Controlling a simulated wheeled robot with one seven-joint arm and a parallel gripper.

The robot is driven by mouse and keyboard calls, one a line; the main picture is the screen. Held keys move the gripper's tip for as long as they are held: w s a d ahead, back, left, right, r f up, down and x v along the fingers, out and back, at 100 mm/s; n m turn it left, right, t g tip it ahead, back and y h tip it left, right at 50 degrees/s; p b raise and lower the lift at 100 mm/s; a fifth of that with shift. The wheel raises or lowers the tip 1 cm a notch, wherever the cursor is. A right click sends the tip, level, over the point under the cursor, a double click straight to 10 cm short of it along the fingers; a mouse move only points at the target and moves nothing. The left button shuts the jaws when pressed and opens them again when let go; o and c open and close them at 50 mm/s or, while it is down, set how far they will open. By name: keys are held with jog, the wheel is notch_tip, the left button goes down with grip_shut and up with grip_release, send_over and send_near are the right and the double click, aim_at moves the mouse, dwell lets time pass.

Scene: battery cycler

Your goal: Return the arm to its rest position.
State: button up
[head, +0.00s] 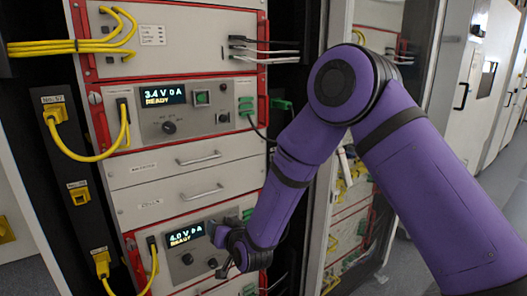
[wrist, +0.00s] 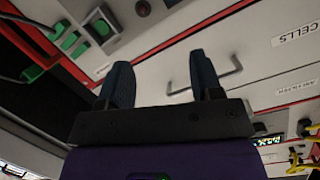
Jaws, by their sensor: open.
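My purple arm (head: 437,190) reaches in from the right, bends at a raised elbow and slopes down to the lower part of the cycler rack. My gripper (head: 221,252) is in front of the lower unit (head: 184,262), whose display reads 4.0 V 0 A READY. In the wrist view my gripper (wrist: 160,76) is open, its two dark fingers wide apart with nothing between them. A drawer handle (wrist: 215,82) shows behind the fingers. I cannot tell the exact gap between the fingers and the panel.
The upper unit (head: 163,96) reads 3.4 V 0 A READY. Yellow cables (head: 78,156) loop at the left, by a black strip with yellow sockets (head: 78,193). Drawers with handles (head: 199,159) lie between the units. Green connectors (wrist: 68,38) show in the wrist view. White cabinets (head: 466,75) line the right.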

jog(key=w+d+r+g+h, duration=0.1)
jog(key=d+r+h, duration=0.1)
jog(key=d+r, duration=1)
jog(key=s+d+r+g+h, duration=0.25)
jog(key=s+d+r, duration=0.45)
jog(key=d+r, duration=0.5)
jog(key=s+d+r+m+g+h, duration=0.1)
jog(key=s+d+r+g+h, duration=0.1)
jog(key=s+d, duration=0.7)
jog(key=s+d+r+m+g+h, duration=0.1)
jog(key=s+d, duration=0.8)
jog(key=s, duration=0.9)
jog(key=shift+d+r+g+h, duration=0.3)
jog(key=shift+r+g+h, duration=0.15)
jog(key=shift+r, duration=0.25)
